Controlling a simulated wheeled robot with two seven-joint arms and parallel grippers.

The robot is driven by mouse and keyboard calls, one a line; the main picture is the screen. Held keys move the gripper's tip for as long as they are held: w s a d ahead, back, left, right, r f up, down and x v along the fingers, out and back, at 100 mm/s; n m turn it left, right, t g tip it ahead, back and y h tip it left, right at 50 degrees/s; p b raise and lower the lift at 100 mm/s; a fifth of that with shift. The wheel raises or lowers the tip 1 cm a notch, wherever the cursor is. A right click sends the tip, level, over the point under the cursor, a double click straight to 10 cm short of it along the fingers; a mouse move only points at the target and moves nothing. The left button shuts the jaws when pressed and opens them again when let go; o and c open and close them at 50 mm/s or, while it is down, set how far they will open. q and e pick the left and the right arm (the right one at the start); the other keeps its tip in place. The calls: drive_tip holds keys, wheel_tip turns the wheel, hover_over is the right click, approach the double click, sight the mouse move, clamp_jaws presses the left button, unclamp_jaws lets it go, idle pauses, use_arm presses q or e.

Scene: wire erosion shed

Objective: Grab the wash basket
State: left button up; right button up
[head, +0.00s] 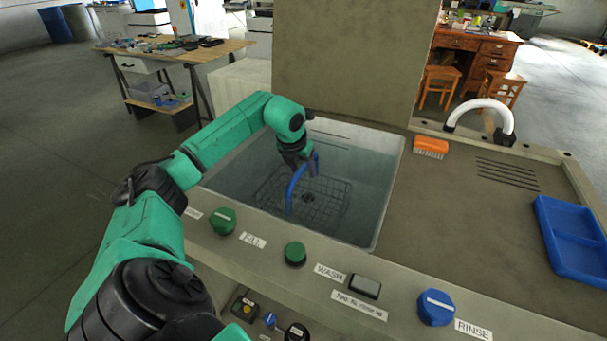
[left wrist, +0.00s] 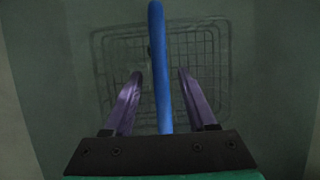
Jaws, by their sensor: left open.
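The wash basket (head: 332,200) is a dark wire basket low in the sink basin (head: 378,190), with a blue handle (head: 291,190) arching above it. In the left wrist view the basket's wire grid (left wrist: 205,60) lies below, and the blue handle (left wrist: 158,60) runs between the fingers. My left gripper (head: 305,166) reaches down into the basin at the handle. In the left wrist view its two purple fingers (left wrist: 155,88) are open, one on each side of the handle, with gaps showing. My right gripper is not in view.
The front panel holds green knobs (head: 295,253), a grey button (head: 365,286) and a blue knob (head: 436,307). An orange brush (head: 431,147), a white curved spout (head: 480,108) and a blue tray (head: 575,240) are on the right. A tall grey panel (head: 345,60) stands behind the basin.

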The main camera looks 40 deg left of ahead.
use_arm(q)
drive_tip(key=x, duration=0.3)
drive_tip(key=shift+w+d+f, duration=0.1)
drive_tip(key=shift+w+f, duration=0.05)
drive_tip(key=shift+f, duration=0.05)
drive_tip(key=shift+f, duration=0.25)
idle(0.3)
clamp_jaws()
idle(1.2)
drive_tip(key=shift+r, duration=0.15)
